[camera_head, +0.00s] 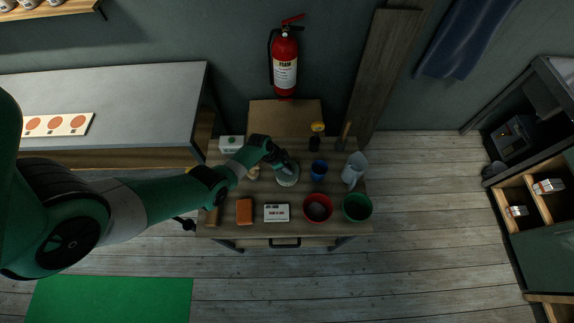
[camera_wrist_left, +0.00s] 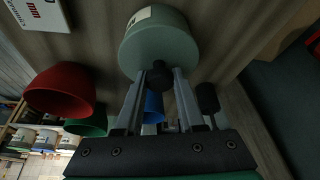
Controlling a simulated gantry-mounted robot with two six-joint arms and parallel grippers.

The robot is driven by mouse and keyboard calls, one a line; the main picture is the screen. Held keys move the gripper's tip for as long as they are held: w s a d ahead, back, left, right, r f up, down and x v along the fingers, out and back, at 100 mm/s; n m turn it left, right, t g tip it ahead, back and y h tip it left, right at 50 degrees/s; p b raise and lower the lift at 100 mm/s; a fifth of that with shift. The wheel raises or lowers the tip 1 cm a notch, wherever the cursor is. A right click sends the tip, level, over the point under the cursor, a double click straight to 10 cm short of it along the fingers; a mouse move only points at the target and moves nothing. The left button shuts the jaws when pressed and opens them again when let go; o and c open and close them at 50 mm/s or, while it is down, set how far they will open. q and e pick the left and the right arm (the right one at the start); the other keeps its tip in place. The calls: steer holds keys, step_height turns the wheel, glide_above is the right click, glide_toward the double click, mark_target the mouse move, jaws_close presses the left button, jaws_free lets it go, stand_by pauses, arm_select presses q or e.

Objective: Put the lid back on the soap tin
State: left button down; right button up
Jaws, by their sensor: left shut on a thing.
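The soap tin (camera_head: 287,180), round and pale grey-green, stands on the wooden workbench under my left gripper (camera_head: 283,165). In the left wrist view the tin (camera_wrist_left: 158,38) fills the top middle, with part of a white label on its side. My left gripper (camera_wrist_left: 158,88) is shut on the dark knob (camera_wrist_left: 158,76) of the lid (camera_wrist_left: 158,62). The lid is at the tin's top; I cannot tell whether it is seated or slightly above. My right gripper is not in view.
A blue cup (camera_head: 318,169), a clear jug (camera_head: 354,168), a red bowl (camera_head: 317,207) and a green bowl (camera_head: 357,207) stand right of the tin. A labelled white box (camera_head: 277,212) and an orange block (camera_head: 244,211) lie in front. A white carton (camera_head: 231,143) stands behind left.

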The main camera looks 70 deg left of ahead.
arm_select(q)
jaws_free()
stand_by(0.6)
step_height(320, 180, up, 7)
steer(key=p, duration=0.7)
stand_by(0.3)
jaws_close()
stand_by(0.4)
stand_by(0.6)
